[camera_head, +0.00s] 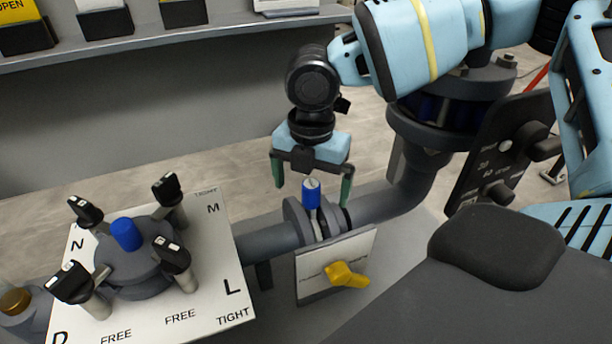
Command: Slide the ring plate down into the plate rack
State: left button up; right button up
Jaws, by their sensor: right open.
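A blue-topped upright tab (312,192) stands between two grey round flanges (296,217) on the pipe. It appears to be the handle of the ring plate; the plate's ring is mostly hidden between the flanges. No separate plate rack can be made out; the slot between the flanges is what holds the tab. My right gripper (312,188) points down over the tab. Its two green fingers are open, one on each side of the blue top, apparently not touching it. My left gripper is not in view.
A white panel with a yellow handle (346,275) stands in front of the flanges. A white lettered board (215,285) with black-capped clamps and a blue-capped hub is at left. A black dial panel (503,150) is at right. A shelf (200,45) runs behind.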

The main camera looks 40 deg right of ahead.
aim_at(311, 218)
jog(key=shift+f, duration=0.5)
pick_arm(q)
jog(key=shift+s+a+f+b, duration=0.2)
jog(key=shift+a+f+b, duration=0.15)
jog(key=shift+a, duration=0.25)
pick_arm(e)
jog(key=shift+f, duration=0.8)
jog(key=c, duration=0.4)
jog(key=shift+s, duration=0.15)
jog(key=c, duration=1.7)
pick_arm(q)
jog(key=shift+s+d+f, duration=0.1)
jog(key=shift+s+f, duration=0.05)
pick_arm(e)
jog(key=shift+f, duration=0.15)
jog(key=shift+c, duration=0.3)
